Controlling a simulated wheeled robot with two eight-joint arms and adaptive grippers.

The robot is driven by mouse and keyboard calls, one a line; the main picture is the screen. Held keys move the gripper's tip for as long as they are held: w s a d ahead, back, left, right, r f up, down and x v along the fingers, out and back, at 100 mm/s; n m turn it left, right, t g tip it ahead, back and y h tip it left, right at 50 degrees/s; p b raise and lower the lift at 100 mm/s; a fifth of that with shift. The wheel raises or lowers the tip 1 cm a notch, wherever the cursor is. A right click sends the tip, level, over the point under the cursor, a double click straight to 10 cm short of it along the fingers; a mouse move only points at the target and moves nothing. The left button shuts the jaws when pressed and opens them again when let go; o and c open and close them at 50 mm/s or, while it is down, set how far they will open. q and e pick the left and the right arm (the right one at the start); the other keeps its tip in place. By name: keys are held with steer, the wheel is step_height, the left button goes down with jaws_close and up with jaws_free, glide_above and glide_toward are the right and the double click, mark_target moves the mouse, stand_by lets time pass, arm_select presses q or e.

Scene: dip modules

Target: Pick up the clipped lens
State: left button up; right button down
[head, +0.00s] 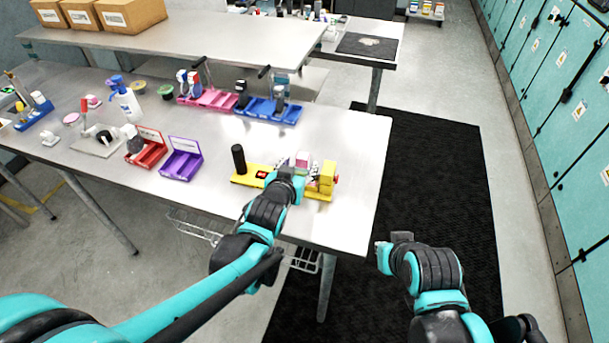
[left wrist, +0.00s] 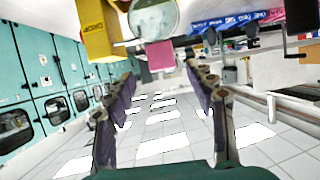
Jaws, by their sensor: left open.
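The lens (left wrist: 153,17), a round, clear disc with a pale rim, shows at the top of the left wrist view, with a pink piece (left wrist: 160,56) against it. In the head view a pink-and-white piece (head: 302,159) shows on the yellow fixture (head: 318,197); the lens is hard to make out there. My left gripper (head: 291,175) is over the fixture's near side. In the left wrist view its fingers (left wrist: 162,75) are apart, with nothing gripped between them and the lens beyond their tips. My right gripper (head: 390,245) is off the table's right edge; its fingers are unclear.
A black post (head: 238,158) stands at the fixture's left end and a yellow block (head: 327,174) at its right. Purple (head: 181,165) and red (head: 147,154) bins sit left. Blue (head: 268,113) and pink (head: 208,101) trays stand behind. The table's right side is clear.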

mark_target(301, 161)
arm_select(q)
steer(key=b+x, duration=0.1)
steer(key=x, duration=0.3)
steer(key=b+x, duration=0.1)
steer(key=x, duration=0.1)
steer(key=shift+a+f+b, duration=0.25)
steer(key=shift+f+b, duration=0.05)
steer(key=shift+f, duration=0.05)
jaws_close()
